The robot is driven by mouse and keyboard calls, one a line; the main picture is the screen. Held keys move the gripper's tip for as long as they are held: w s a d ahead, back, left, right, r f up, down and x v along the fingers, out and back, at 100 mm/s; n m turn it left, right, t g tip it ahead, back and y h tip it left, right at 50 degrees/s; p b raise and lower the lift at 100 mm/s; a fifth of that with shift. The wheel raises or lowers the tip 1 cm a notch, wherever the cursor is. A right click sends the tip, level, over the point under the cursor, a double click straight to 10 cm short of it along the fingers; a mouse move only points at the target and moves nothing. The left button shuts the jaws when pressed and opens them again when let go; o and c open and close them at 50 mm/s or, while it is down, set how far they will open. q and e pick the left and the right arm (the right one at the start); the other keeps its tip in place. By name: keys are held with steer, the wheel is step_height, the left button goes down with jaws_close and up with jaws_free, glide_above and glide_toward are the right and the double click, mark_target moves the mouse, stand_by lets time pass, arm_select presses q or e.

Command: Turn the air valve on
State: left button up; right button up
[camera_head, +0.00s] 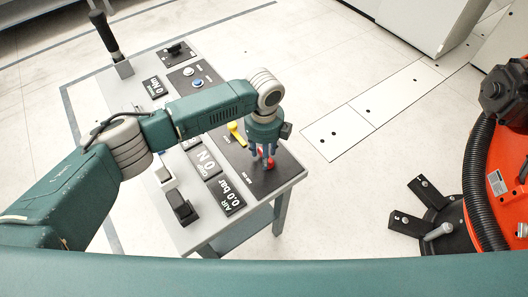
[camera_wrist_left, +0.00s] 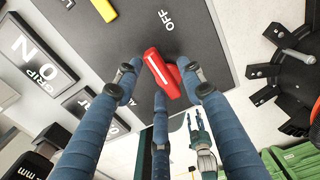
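The red air valve handle (camera_head: 269,163) is on the dark panel at the near right end of the console. In the left wrist view the red handle (camera_wrist_left: 158,68) carries a white stripe, and the word OFF is printed on the panel beyond it. My left gripper (camera_head: 262,158) points down over the handle. Its blue fingers (camera_wrist_left: 160,72) are spread around the handle, with the handle between them and gaps showing; firm contact is not visible. What seems to be my right gripper (camera_wrist_left: 197,125) shows small at the bottom of the wrist view, its fingers unclear.
A yellow handle (camera_head: 237,133) sits beside the valve on the console (camera_head: 292,172). Displays stand along the front, one an air readout (camera_head: 227,195) showing 0.0 bar. A black lever (camera_head: 105,35) rises at the far end. An orange machine (camera_head: 490,170) stands at right, across open floor.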

arm_select(q)
jaws_close()
steer(key=n+p, duration=0.3)
steer(key=shift+s+a+r+n+p, duration=0.1)
steer(key=shift+s+r+n+p, duration=0.15)
steer(key=shift+n+p, duration=0.15)
steer(key=n+p, duration=0.1)
steer(key=n, duration=0.1)
steer(key=n+p, duration=0.3)
steer(key=shift+s+n, duration=0.3)
steer(key=shift+s, duration=0.05)
steer(key=n+p, duration=0.2)
steer(key=n, duration=0.1)
steer(key=n+p, duration=0.1)
steer(key=shift+s, duration=0.25)
steer(key=shift+s+d+f+n+p, duration=0.15)
steer(key=shift+n+p, duration=0.35)
steer(key=shift+n, duration=0.6)
steer(key=shift+d+n+p, duration=0.15)
steer(key=shift+n+p, duration=0.3)
steer(key=shift+n, duration=0.65)
